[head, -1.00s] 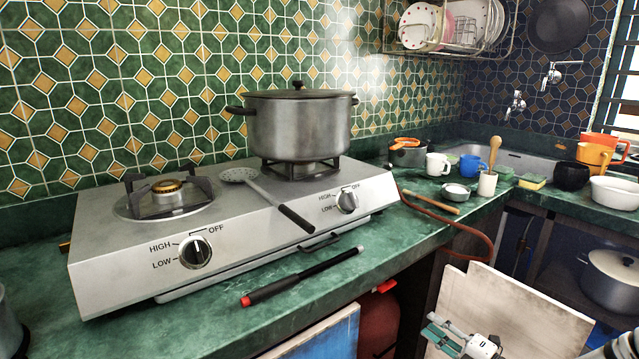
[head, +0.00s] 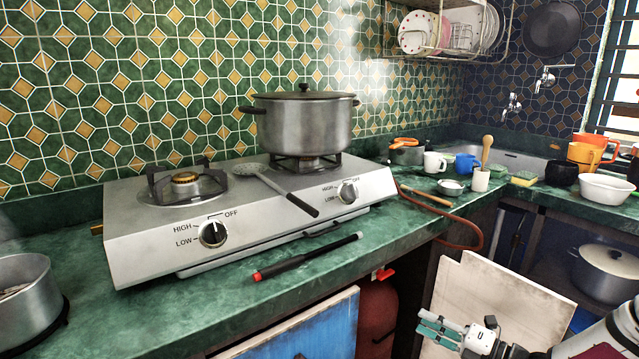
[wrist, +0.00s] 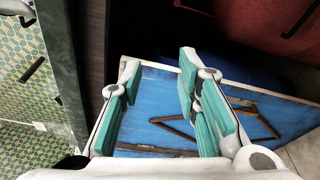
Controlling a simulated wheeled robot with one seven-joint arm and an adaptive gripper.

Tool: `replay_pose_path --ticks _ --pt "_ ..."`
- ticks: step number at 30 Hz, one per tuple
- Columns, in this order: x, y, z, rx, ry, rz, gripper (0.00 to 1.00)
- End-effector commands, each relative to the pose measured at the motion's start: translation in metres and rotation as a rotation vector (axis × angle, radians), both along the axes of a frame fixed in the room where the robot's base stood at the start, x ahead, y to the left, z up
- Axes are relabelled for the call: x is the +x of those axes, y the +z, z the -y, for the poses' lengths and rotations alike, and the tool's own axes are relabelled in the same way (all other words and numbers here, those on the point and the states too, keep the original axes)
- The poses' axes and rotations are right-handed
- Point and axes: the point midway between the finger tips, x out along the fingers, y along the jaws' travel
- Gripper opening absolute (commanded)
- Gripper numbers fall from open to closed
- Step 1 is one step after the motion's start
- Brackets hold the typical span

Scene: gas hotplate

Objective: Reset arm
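My gripper (head: 438,328) is at the lower right of the head view, low in front of the counter and beside a pale board. Its two teal-padded fingers stand apart, with nothing between them, in the wrist view (wrist: 160,85). Behind the fingers is a blue panel (wrist: 155,105). My forearm enters from the lower right corner of the head view.
The green counter (head: 130,320) holds a gas hotplate (head: 150,255) with a lidded pot (head: 303,128), a skimmer (head: 275,185) and a black lighter (head: 305,258). A pale board (head: 490,300) and red cylinder (head: 378,315) are below the counter.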

Motion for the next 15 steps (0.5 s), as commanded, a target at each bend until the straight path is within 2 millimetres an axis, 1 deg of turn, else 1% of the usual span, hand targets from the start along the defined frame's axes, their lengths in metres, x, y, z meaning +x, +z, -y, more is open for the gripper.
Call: replay_pose_path --ticks 1,5,8,11,15 --pt "-0.002 0.009 -0.006 -0.039 0.035 0.027 0.30" --pt "-0.012 0.031 -0.025 -0.148 0.139 0.107 0.30" --pt "-0.024 0.053 -0.044 -0.256 0.249 0.194 0.30" --pt "-0.043 0.079 -0.065 -0.388 0.389 0.309 0.30" --pt "-0.075 0.112 -0.093 -0.561 0.595 0.481 0.30"
